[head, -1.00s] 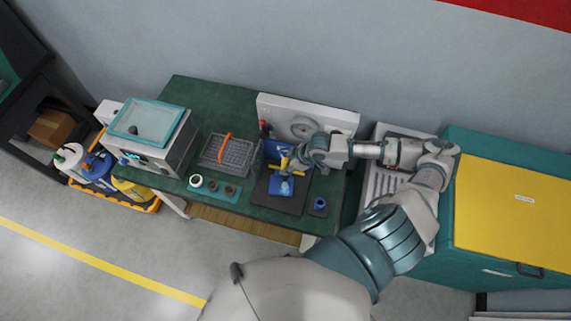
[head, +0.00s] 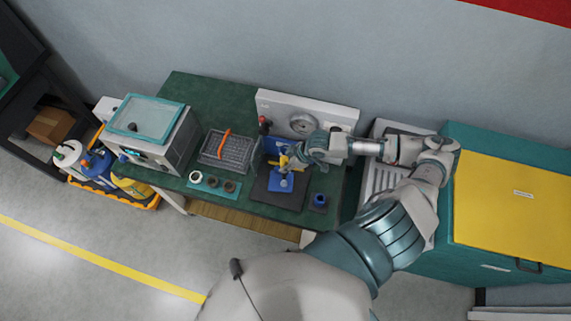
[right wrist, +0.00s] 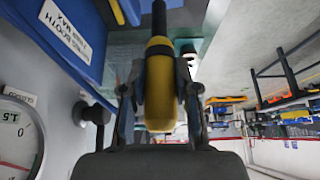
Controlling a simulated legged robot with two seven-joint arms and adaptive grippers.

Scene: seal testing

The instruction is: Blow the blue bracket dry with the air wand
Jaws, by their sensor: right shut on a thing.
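My right gripper (head: 296,160) is shut on the yellow air wand (head: 284,161), over the blue booth area at the right of the green bench. In the right wrist view the wand's yellow body (right wrist: 160,90) sits between the two fingers (right wrist: 160,100), with its dark end pointing away. A small light-blue piece (head: 286,182), which looks like the blue bracket, is just below the wand in the head view. It is too small to make out its shape or wetness, and the gripper and wand partly cover the area. My left gripper is not in view.
A white panel with a gauge (head: 303,124) stands behind the booth. A wire basket with an orange handle (head: 226,146), a teal tray of small rings (head: 214,184) and a lidded machine (head: 148,130) are to the left. A dark-blue ring (head: 320,199) lies at the right front.

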